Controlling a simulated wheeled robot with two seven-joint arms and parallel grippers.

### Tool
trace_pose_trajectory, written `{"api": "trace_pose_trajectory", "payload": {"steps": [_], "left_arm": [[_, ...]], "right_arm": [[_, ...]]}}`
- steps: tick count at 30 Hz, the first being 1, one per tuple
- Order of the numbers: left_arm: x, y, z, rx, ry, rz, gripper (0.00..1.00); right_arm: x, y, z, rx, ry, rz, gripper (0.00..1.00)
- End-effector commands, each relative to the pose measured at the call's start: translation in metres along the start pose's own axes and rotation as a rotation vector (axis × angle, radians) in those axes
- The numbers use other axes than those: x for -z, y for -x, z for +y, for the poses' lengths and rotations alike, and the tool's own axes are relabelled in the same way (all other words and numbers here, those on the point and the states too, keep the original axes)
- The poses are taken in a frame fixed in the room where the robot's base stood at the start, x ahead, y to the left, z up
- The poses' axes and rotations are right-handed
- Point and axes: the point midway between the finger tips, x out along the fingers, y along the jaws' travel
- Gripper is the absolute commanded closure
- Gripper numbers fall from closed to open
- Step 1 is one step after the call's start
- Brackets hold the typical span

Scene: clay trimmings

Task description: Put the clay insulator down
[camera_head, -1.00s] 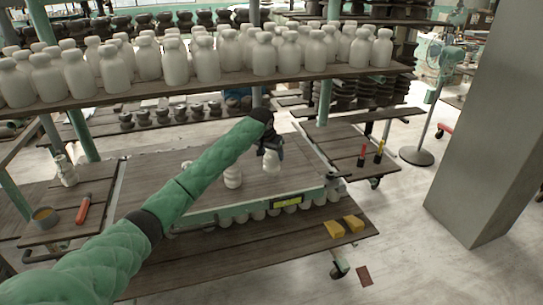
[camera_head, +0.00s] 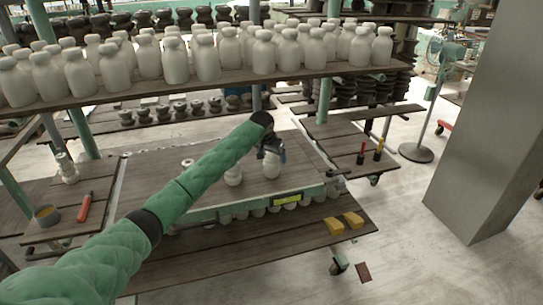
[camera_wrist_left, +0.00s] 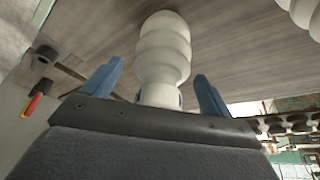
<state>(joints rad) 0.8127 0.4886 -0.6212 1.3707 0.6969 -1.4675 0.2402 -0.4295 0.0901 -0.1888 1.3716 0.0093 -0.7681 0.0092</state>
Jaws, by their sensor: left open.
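A white clay insulator (camera_head: 271,166) stands upright on the grey-brown table top (camera_head: 200,205) in the head view. It shows large in the left wrist view (camera_wrist_left: 163,58), between and beyond the two blue fingertips. My left gripper (camera_head: 272,152) is at the insulator's upper end. In the left wrist view my left gripper (camera_wrist_left: 155,85) is open, with a finger on each side of the insulator's narrow end and gaps visible beside it. The insulator's base rests on the wood. My right gripper is not in view.
Another white insulator (camera_head: 233,175) stands just left of it, partly behind my arm. A shelf of many white insulators (camera_head: 205,58) runs above the table. A side table with red- and yellow-handled tools (camera_head: 361,155) stands at right. Yellow blocks (camera_head: 335,229) lie on the lower shelf.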

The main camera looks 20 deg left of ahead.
Motion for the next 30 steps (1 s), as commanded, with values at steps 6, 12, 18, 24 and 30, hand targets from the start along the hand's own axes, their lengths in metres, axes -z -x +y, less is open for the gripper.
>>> {"api": "trace_pose_trajectory", "payload": {"steps": [6,12,18,24,30], "left_arm": [[0.001,0.009,0.0,0.0,0.0,0.001,0.15],[0.001,0.042,-0.001,0.0,0.0,0.004,0.15],[0.001,0.081,0.0,0.0,0.0,0.003,0.15],[0.001,0.109,0.0,0.001,0.0,0.002,0.15],[0.001,0.121,0.0,0.0,0.0,0.0,0.15]], "right_arm": [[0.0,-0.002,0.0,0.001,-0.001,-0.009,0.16],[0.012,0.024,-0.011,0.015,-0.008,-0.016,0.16],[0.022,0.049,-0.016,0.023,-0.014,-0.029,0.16],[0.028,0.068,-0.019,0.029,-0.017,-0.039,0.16],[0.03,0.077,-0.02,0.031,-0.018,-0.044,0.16]]}}
